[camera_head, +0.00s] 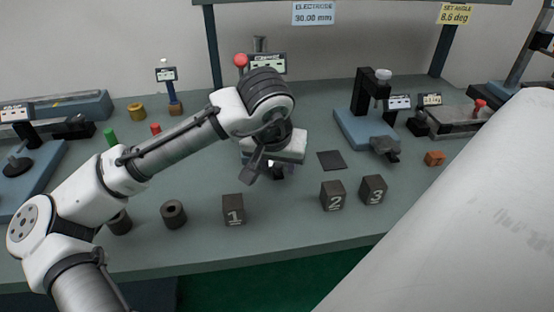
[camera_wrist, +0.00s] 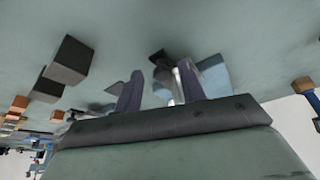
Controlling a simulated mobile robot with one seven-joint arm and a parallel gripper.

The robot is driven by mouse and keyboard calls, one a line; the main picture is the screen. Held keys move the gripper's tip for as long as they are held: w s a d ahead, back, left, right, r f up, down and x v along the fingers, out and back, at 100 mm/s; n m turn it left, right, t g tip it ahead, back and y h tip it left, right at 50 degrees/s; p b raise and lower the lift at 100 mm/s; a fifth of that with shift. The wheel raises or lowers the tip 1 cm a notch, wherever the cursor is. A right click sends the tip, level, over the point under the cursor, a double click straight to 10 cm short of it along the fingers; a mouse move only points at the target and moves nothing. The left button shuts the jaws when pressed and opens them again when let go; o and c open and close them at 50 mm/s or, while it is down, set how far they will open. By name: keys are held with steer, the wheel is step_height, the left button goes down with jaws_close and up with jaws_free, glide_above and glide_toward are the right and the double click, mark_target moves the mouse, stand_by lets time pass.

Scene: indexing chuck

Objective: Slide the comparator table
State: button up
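No part is labelled as the comparator table, so I cannot tell for sure which it is. A blue base (camera_head: 352,130) with a black column (camera_head: 362,92) and a grey block at its front stands right of my gripper. My gripper (camera_head: 276,172) points down over the middle of the bench, left of that base and apart from it. In the wrist view the two fingers (camera_wrist: 160,90) stand apart. A thin pale rod and a dark part show between and beyond them, with blue surfaces (camera_wrist: 213,74) nearby. Contact with them cannot be told.
Blocks marked 1 (camera_head: 234,210), 2 (camera_head: 333,196) and 3 (camera_head: 373,189) stand near the front edge. A dark ring (camera_head: 174,214) is at left. A slide unit with a red knob (camera_head: 480,104) is at right. A dark square pad (camera_head: 331,160) lies beside my gripper.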

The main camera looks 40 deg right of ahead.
steer(key=shift+w, duration=0.1)
steer(key=v, duration=1.3)
steer(key=shift+r, duration=0.35)
